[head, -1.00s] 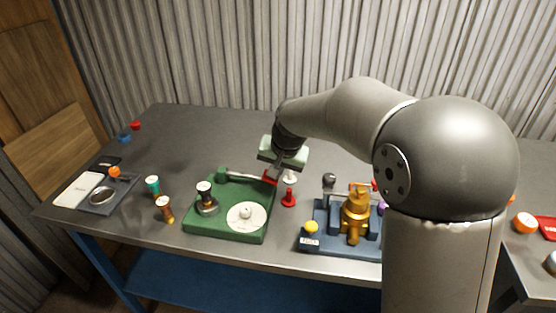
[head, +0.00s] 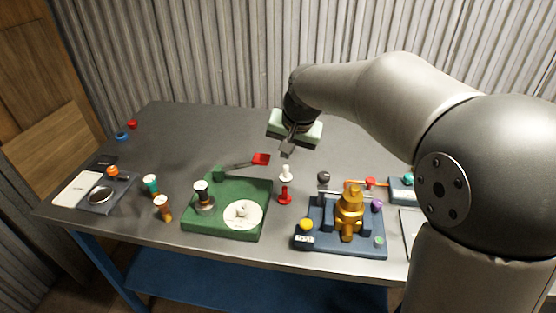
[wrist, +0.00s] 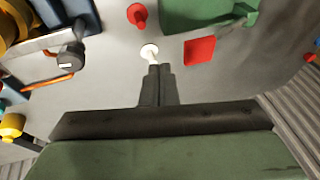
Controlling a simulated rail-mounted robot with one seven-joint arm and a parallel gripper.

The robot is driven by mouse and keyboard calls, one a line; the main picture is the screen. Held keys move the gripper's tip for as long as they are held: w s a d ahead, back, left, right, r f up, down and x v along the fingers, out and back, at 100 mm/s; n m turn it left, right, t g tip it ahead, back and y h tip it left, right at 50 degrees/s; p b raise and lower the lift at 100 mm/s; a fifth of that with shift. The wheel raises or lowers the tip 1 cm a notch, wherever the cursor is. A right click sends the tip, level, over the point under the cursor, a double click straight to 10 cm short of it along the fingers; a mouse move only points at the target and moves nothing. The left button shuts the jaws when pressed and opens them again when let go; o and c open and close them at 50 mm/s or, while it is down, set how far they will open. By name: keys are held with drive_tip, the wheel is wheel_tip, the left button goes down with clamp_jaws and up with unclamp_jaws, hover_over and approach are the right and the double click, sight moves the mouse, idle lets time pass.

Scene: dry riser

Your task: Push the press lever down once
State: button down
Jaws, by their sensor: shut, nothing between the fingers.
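The press lever is a thin grey arm with a red end pad (head: 261,159), hinged on a green base (head: 228,190). The arm slopes up, so the pad stands above the base's back edge. In the wrist view the red pad (wrist: 199,50) lies to the right of my fingertips, with a corner of the green base (wrist: 190,14) beyond it. My gripper (head: 287,150) is shut and empty, to the right of the pad and apart from it. Its closed fingers also show in the wrist view (wrist: 160,72).
A white peg (head: 286,171) and a red peg (head: 284,195) stand right of the green base. A blue fixture with a brass valve (head: 350,210) is farther right. Small bottles (head: 163,208) and a tray (head: 98,196) are at left.

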drive_tip(key=shift+d+v, duration=0.25)
drive_tip(key=shift+v, duration=0.9)
drive_tip(key=shift+d+v, duration=0.2)
drive_tip(key=shift+v, duration=1)
drive_tip(key=shift+f, duration=0.1)
drive_tip(key=s+d+f+g, duration=0.1)
drive_tip(key=s+d+f, duration=0.3)
drive_tip(key=s, duration=0.5)
drive_tip(key=s+d+f+n+g+h+p, duration=0.1)
drive_tip(key=s+d+f, duration=0.2)
drive_tip(key=s+d, duration=0.2)
drive_tip(key=s+d+f+n+g+h+p, duration=0.1)
drive_tip(key=s+d+f, duration=0.3)
drive_tip(key=s, duration=0.8)
drive_tip(key=shift+s+d+f, duration=0.15)
drive_tip(key=shift+s+f, duration=0.15)
